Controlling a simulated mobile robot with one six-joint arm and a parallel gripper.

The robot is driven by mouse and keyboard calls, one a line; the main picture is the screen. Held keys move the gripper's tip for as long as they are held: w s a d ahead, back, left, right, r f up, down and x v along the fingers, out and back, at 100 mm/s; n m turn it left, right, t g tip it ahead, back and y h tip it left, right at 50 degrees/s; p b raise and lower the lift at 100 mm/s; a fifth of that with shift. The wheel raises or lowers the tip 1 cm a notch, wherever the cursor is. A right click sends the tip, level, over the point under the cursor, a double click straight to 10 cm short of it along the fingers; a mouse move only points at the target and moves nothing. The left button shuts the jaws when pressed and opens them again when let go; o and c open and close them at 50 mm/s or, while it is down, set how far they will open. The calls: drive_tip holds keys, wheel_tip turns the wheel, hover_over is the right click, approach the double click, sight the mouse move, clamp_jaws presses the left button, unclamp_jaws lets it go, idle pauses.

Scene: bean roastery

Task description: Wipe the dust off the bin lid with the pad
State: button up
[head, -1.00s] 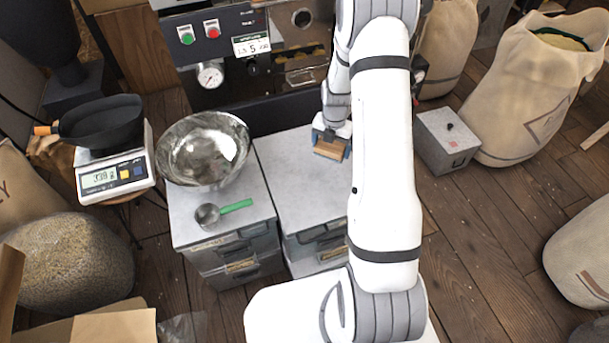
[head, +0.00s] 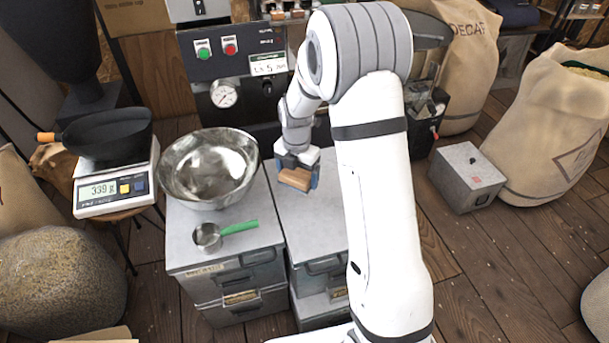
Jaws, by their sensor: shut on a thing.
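My gripper (head: 297,178) is shut on a brown, wood-coloured pad (head: 295,179). It holds the pad over the left part of the grey bin lid (head: 312,218), the flat top of the right-hand bin. I cannot tell whether the pad touches the lid. My arm hides the right part of the lid. Dust cannot be made out clearly on the bare grey surface that shows.
A metal bowl (head: 209,168) and a green-handled scoop (head: 224,233) stand on the left bin, close beside the lid. A scale (head: 116,187) with a black pan is further left. The roaster (head: 240,75) stands behind. A grey box (head: 466,177) sits on the floor at right.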

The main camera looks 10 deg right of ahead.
sight(304, 197)
wheel_tip(304, 197, down, 6)
drive_tip(key=b, duration=0.4)
drive_tip(key=shift+f, duration=0.25)
drive_tip(key=shift+f+b, duration=0.55)
drive_tip(key=shift+f, duration=0.15)
drive_tip(key=shift+d+r, duration=0.4)
drive_tip(key=shift+r, duration=0.05)
drive_tip(key=shift+c, duration=0.3)
drive_tip(key=shift+d+f, duration=0.15)
drive_tip(key=shift+d, duration=0.2)
drive_tip(key=shift+w+d+f, duration=0.1)
drive_tip(key=shift+d+f, duration=0.1)
drive_tip(key=shift+d, duration=0.95)
drive_tip(key=shift+a+r, duration=0.25)
drive_tip(key=shift+a, duration=0.45)
drive_tip(key=shift+a+f, duration=0.25)
drive_tip(key=shift+a, duration=0.1)
drive_tip(key=shift+a+r, duration=0.15)
drive_tip(key=shift+a, duration=0.6)
wheel_tip(304, 197, up, 8)
drive_tip(key=p, duration=0.5)
drive_tip(key=shift+a+p, duration=0.1)
drive_tip(key=shift+p, duration=0.2)
drive_tip(key=shift+r, duration=0.1)
